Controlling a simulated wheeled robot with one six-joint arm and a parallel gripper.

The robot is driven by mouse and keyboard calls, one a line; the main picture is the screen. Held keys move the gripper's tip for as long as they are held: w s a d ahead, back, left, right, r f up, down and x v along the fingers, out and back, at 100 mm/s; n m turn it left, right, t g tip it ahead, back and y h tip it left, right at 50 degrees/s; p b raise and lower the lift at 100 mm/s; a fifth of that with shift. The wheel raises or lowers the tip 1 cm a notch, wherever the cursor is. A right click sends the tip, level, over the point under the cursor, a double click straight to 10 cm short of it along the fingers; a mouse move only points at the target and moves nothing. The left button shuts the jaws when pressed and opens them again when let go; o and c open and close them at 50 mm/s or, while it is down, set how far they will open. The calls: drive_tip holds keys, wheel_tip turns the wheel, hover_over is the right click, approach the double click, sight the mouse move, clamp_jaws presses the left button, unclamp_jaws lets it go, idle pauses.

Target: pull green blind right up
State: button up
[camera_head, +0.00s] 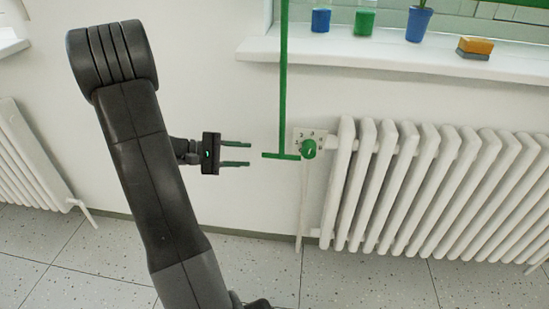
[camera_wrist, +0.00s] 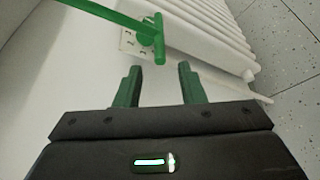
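A green pull rod (camera_head: 284,80) hangs down in front of the window sill and ends in a green crossbar handle (camera_head: 280,156).
A white radiator (camera_head: 430,185) with a green valve knob (camera_head: 308,148) stands right behind the handle. The sill (camera_head: 400,52) holds a blue jar (camera_head: 321,19), a green jar (camera_head: 364,21), a blue pot (camera_head: 418,24) and a sponge (camera_head: 475,46). Another radiator (camera_head: 28,160) is at left.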

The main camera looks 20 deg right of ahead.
sight(274, 156)
drive_tip(key=b+x, duration=0.2)
drive_tip(key=x, duration=0.7)
drive_tip(key=shift+d+f, duration=0.1)
drive_tip(key=shift+d, duration=0.25)
drive_tip(key=shift+c, duration=0.3)
clamp_jaws()
